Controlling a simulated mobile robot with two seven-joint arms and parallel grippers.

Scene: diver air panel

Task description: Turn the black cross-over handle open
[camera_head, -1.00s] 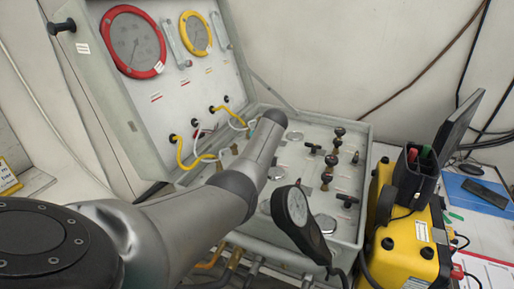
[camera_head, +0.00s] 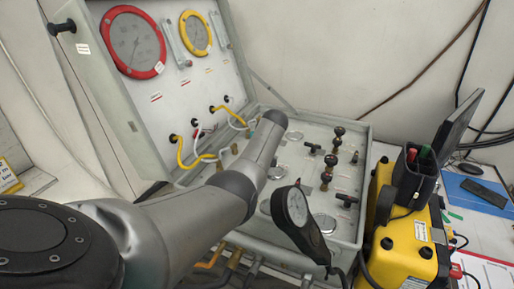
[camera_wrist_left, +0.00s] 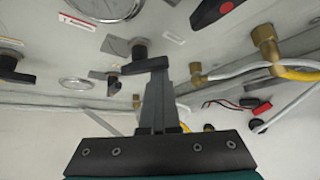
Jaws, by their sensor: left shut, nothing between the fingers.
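In the left wrist view my left gripper (camera_wrist_left: 157,100) is shut and empty. Its fingertips are right at a black lever handle (camera_wrist_left: 145,65) on the panel. They look to touch its right part, but I cannot be sure of contact. This handle lies roughly crosswise in that view; I see no readable label naming it as the cross-over handle. In the head view my left arm reaches over the panel case (camera_head: 352,228) and its forearm hides the gripper and that handle. My right gripper is not in view.
Other black handles sit nearby in the wrist view, one at left (camera_wrist_left: 15,70). A red-marked black lever (camera_wrist_left: 215,12) and brass fittings (camera_wrist_left: 265,40) are to the right. In the head view, a yellow case (camera_head: 410,248) stands right of the panel.

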